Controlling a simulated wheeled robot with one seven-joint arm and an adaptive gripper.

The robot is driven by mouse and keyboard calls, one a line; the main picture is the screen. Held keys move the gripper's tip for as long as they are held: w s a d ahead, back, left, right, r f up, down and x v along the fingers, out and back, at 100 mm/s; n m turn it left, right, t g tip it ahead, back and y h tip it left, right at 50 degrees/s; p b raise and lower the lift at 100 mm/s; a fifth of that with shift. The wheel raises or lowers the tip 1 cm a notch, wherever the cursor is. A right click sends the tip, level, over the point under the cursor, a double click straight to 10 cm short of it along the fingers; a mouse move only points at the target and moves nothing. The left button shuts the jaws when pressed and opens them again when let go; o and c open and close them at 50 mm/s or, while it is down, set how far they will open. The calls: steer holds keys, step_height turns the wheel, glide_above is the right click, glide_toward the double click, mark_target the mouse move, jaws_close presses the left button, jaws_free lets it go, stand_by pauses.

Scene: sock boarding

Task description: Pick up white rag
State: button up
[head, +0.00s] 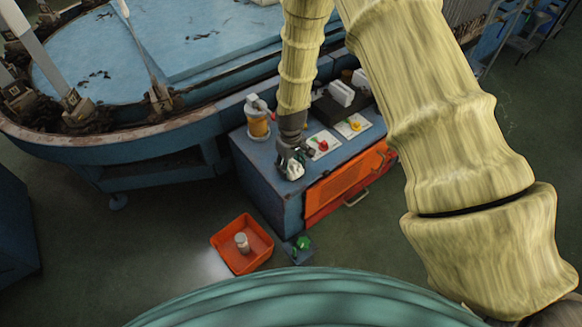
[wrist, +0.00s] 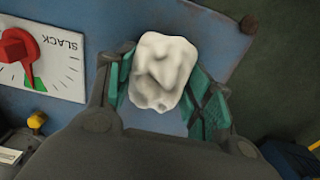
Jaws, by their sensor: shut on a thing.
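The white rag (wrist: 162,72) is a crumpled off-white lump between the green-lined fingers of my gripper (wrist: 165,90) in the wrist view. My gripper is shut on it. In the head view, my gripper (head: 291,163) and the rag (head: 295,170) are over the front left part of the blue cabinet top (head: 255,160). I cannot tell whether the rag still touches the cabinet top.
Dials with a red knob (head: 323,145) and a yellow knob (head: 355,125) lie right of my gripper. An amber jar (head: 258,124) stands behind left. An orange bin (head: 225,241) holding a pale canister (head: 242,243) is on the floor. A large round blue machine (head: 120,145) stands behind.

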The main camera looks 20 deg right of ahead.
mark_target(291, 164)
steer(key=shift+r, duration=0.1)
steer(key=shift+r, duration=0.25)
steer(key=r, duration=0.3)
steer(key=shift+s+p, duration=0.25)
steer(key=shift+p, duration=0.15)
steer(key=s+r+p, duration=0.1)
steer(key=s, duration=1.4)
steer(key=shift+s+d+r, duration=0.15)
steer(key=shift+s+d, duration=0.1)
steer(key=shift+d, duration=0.05)
